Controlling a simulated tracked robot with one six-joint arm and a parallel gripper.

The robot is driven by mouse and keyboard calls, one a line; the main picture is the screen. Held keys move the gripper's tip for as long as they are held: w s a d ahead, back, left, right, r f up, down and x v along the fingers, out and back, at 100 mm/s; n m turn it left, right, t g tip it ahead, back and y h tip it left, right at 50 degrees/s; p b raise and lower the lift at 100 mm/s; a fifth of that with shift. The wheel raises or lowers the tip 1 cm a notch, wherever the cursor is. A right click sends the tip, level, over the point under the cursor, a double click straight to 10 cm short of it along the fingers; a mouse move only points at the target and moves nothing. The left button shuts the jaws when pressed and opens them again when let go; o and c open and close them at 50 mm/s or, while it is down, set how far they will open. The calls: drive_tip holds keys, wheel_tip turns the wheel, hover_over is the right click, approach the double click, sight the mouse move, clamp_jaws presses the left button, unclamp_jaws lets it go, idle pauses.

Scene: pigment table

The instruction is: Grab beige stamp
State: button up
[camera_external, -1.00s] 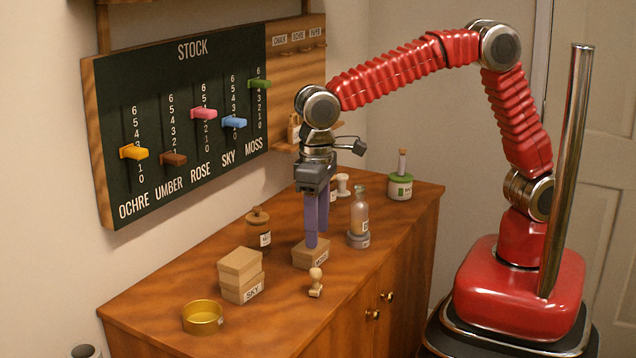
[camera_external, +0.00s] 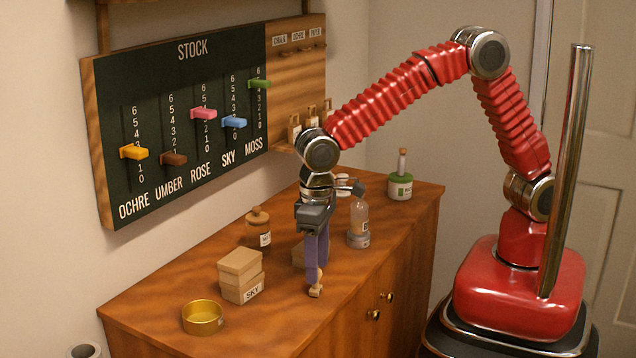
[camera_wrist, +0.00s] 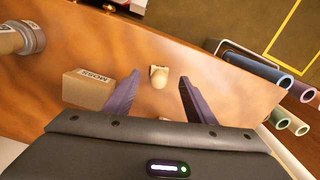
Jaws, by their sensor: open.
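The beige stamp (camera_external: 315,289) stands on the wooden cabinet top near its front edge, mostly hidden behind my fingers in the external view. In the wrist view the stamp (camera_wrist: 159,76) lies between and just beyond my two fingertips. My gripper (camera_external: 317,272) points down at the stamp, with its purple fingers apart. In the wrist view my gripper (camera_wrist: 158,80) is open, with a gap on both sides of the stamp. I cannot tell whether a finger touches it.
A MOSS box (camera_wrist: 88,90) stands close beside my left finger in the wrist view. Stacked SKY boxes (camera_external: 241,275), a brass dish (camera_external: 203,318), a brown jar (camera_external: 258,232) and a glass bottle (camera_external: 359,222) stand around. Coloured rolls (camera_wrist: 275,82) lie beyond the cabinet edge.

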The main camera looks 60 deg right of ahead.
drive_tip(key=shift+w+f, duration=0.2)
drive_tip(key=shift+f, duration=2.4)
drive_tip(key=shift+c, duration=0.3)
drive_tip(key=c, duration=1.1)
